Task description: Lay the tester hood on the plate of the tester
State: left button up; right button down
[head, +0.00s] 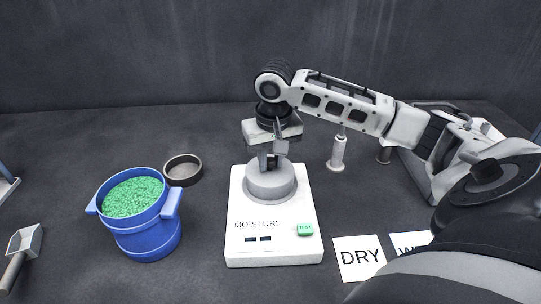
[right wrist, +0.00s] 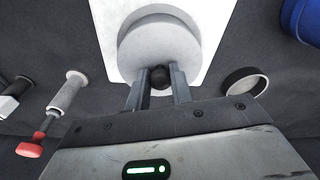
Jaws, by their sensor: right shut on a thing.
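The moisture tester (head: 272,238) is a white box with a green button in the middle of the table. The tester hood (head: 271,183), a grey round cover with a dark knob, is over the tester's upper part. My right gripper (head: 270,163) points down above it and is shut on the knob. In the right wrist view the fingers (right wrist: 159,88) close on the dark knob from both sides, with the hood (right wrist: 150,38) beyond them. Whether the hood touches the plate cannot be told; the plate is hidden under it. My left gripper is not in view.
A blue bucket of green granules (head: 138,228) stands left of the tester, with a shallow dark dish (head: 183,170) behind it. A scoop (head: 22,250) lies far left. A DRY card (head: 359,259) lies right of the tester. A pale handled tool (head: 337,153) stands behind, below my right arm.

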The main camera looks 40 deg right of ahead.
jog(key=c, duration=1.1)
grip_release()
jog(key=shift+c, duration=0.2)
jog(key=shift+f, duration=0.1)
notch_tip(320, 180, up, 16)
jog(key=s, duration=0.1)
jog(key=shift+s+a+p, duration=0.35)
jog(key=shift+s, duration=0.05)
jog(key=shift+f, duration=0.1)
